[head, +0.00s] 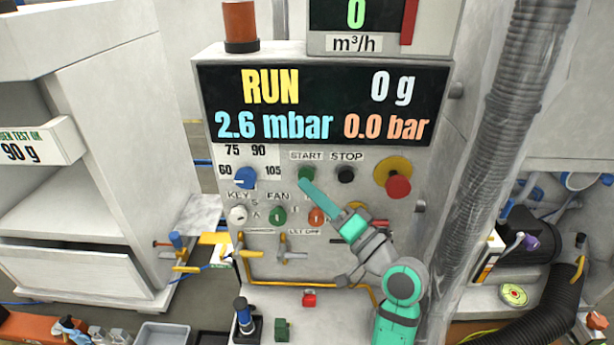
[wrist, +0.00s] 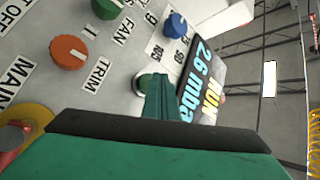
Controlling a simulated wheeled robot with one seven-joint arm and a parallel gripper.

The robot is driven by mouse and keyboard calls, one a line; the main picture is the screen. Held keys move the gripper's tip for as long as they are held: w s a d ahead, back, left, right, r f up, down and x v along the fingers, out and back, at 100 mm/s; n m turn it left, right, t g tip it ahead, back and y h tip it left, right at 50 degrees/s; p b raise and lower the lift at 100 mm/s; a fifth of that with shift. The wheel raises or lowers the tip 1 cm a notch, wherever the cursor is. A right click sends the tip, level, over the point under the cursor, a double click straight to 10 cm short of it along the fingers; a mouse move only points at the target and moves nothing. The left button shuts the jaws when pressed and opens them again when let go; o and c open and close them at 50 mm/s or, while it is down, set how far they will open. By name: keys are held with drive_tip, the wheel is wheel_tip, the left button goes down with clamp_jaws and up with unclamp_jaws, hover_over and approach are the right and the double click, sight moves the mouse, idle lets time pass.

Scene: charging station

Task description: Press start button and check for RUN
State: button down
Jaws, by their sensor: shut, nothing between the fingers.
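The control panel (head: 350,235) faces me, with a dark display (head: 320,104) at its top. The display reads RUN in yellow, 0 g, 2.6 mbar and 0.0 bar; RUN also shows in the wrist view (wrist: 213,101). The green start button (head: 306,175) sits under the START label, left of the black stop button (head: 346,174). My gripper (head: 308,188) is shut and empty, its fingertips at the start button. In the wrist view the fingers (wrist: 160,85) overlap the green button (wrist: 143,84); whether they touch it I cannot tell.
A red emergency button (head: 398,186) on a yellow base lies right of stop. A blue knob (head: 245,178), white key knob (head: 238,215), green fan knob (head: 278,216) and orange trim knob (head: 316,216) are close by. A ribbed hose (head: 510,120) runs along the right.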

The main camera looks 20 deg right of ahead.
drive_tip(key=shift+s, duration=0.1)
drive_tip(key=shift+s+a, duration=0.25)
drive_tip(key=shift+s, duration=0.5)
drive_tip(key=shift+s+a, duration=0.3)
drive_tip(key=shift+s, duration=0.5)
drive_tip(key=shift+s+a, duration=0.25)
drive_tip(key=shift+s, duration=0.5)
drive_tip(key=a+f+m+h, duration=0.2)
drive_tip(key=f+h, duration=0.1)
drive_tip(key=f, duration=0.5)
drive_tip(key=a+f+m+h, duration=0.2)
drive_tip(key=f+h, duration=0.1)
drive_tip(key=f, duration=0.5)
drive_tip(key=s+a+f+g+h, duration=0.1)
drive_tip(key=s+a+f+h, duration=0.3)
drive_tip(key=s+f, duration=0.65)
drive_tip(key=s+a+f+n, duration=0.2)
drive_tip(key=s+n, duration=0.1)
drive_tip(key=s, duration=0.5)
drive_tip(key=s+a+f+n+g, duration=0.1)
drive_tip(key=s+n, duration=0.3)
drive_tip(key=s, duration=0.4)
drive_tip(key=s+a+f+n+g+y, duration=0.1)
drive_tip(key=s+a+f+n, duration=0.1)
drive_tip(key=s, duration=0.6)
drive_tip(key=shift+s+a+f+n, duration=0.35)
drive_tip(key=shift+a+n, duration=0.35)
drive_tip(key=shift+a, duration=0.15)
